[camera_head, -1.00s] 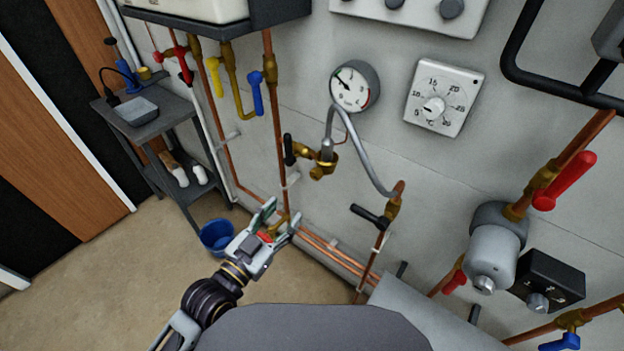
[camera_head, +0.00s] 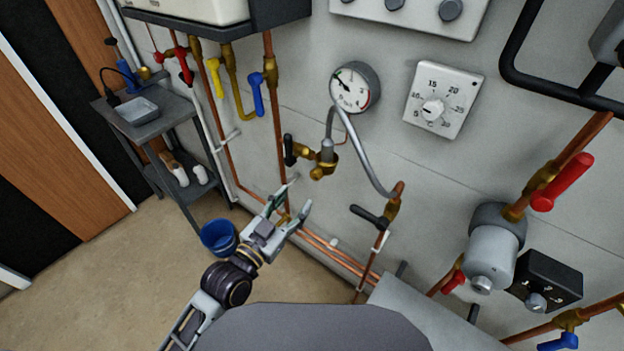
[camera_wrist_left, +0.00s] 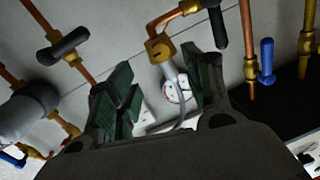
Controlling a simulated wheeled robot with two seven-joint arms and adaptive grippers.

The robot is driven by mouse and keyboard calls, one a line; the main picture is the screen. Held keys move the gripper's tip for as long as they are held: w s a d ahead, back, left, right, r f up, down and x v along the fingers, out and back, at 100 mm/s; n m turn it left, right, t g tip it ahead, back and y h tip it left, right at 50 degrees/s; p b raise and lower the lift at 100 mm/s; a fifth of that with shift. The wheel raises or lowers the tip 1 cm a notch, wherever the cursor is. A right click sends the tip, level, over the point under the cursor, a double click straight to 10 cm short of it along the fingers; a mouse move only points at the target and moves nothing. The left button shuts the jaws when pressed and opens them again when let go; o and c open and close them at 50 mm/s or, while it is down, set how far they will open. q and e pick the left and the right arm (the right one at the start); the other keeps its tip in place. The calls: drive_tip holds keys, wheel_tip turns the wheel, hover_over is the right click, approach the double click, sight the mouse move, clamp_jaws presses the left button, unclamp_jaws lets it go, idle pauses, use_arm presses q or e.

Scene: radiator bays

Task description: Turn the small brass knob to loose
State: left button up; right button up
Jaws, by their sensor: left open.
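The small brass knob (camera_head: 317,173) sits on the front of a brass valve body (camera_head: 327,160), below the pressure gauge and beside a black lever. In the left wrist view the brass knob (camera_wrist_left: 158,46) shows beyond the fingers, near the top. My left gripper (camera_head: 291,203) is open and empty, below and left of the knob and apart from it. In the left wrist view its green-padded fingers (camera_wrist_left: 160,92) are spread, with the gauge and grey hose seen between them. My right gripper is not in view.
A black lever (camera_head: 289,150) is just left of the valve, and another black lever (camera_head: 369,216) is lower right. A grey hose (camera_head: 365,158) curves close by on the right. Copper pipes (camera_head: 338,254) run along the wall's foot. A blue bucket (camera_head: 219,237) stands on the floor.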

sight(314, 177)
use_arm(q)
drive_tip(key=shift+p+x, duration=0.35)
drive_tip(key=shift+x, duration=4.35)
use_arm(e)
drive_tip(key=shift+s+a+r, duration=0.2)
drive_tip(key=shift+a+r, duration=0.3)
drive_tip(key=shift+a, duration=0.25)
use_arm(q)
drive_tip(key=c, duration=1.1)
drive_tip(key=shift+o, duration=0.2)
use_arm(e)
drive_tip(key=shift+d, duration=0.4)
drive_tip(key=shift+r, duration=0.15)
